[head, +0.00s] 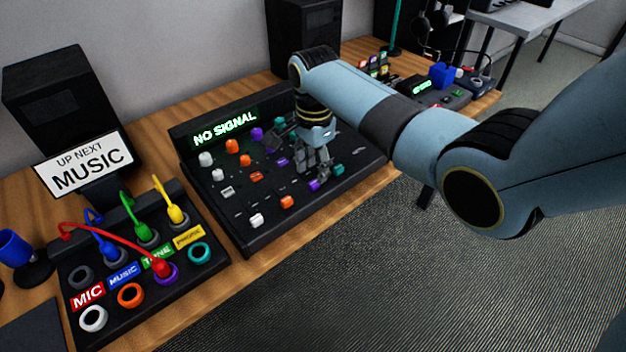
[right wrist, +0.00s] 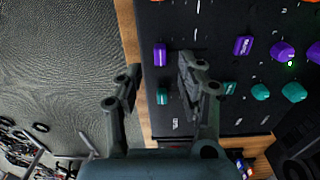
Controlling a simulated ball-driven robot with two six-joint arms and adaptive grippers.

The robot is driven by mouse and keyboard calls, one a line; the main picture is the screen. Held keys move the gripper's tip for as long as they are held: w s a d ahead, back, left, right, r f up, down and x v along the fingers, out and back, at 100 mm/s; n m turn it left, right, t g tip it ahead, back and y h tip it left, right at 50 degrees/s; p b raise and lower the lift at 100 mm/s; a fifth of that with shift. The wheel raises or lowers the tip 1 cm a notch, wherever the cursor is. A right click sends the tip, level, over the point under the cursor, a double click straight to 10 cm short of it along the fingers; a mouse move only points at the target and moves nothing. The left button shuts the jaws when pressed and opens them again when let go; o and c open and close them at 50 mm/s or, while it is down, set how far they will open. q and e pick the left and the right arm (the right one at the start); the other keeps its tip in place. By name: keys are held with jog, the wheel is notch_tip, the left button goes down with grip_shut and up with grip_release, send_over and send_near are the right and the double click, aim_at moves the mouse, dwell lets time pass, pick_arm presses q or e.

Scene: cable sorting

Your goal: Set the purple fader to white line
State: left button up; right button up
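The mixer (head: 240,235) lies on the wooden table. A purple fader cap (head: 314,184) sits near its front edge, and it also shows in the right wrist view (right wrist: 160,54). Another purple cap (head: 282,161) sits further back (right wrist: 243,46). My right gripper (head: 314,174) points down over the mixer's right part. In the right wrist view its fingers (right wrist: 160,66) are apart, with the front purple cap showing in the gap between them. I see no contact with it. I cannot make out clearly which mark is the white line. My left gripper is out of view.
Teal caps (head: 337,169) (right wrist: 162,96) and an orange cap (head: 287,202) flank the front purple one. Purple knobs (right wrist: 283,52) stand further back. A patch box (head: 110,318) with coloured cables is at the left. A screen (head: 225,128) reads NO SIGNAL.

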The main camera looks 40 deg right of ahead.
aim_at(314, 182)
notch_tip(314, 182, down, 4)
jog(key=shift+f+b, duration=0.15)
jog(key=shift+b, duration=0.2)
grip_shut()
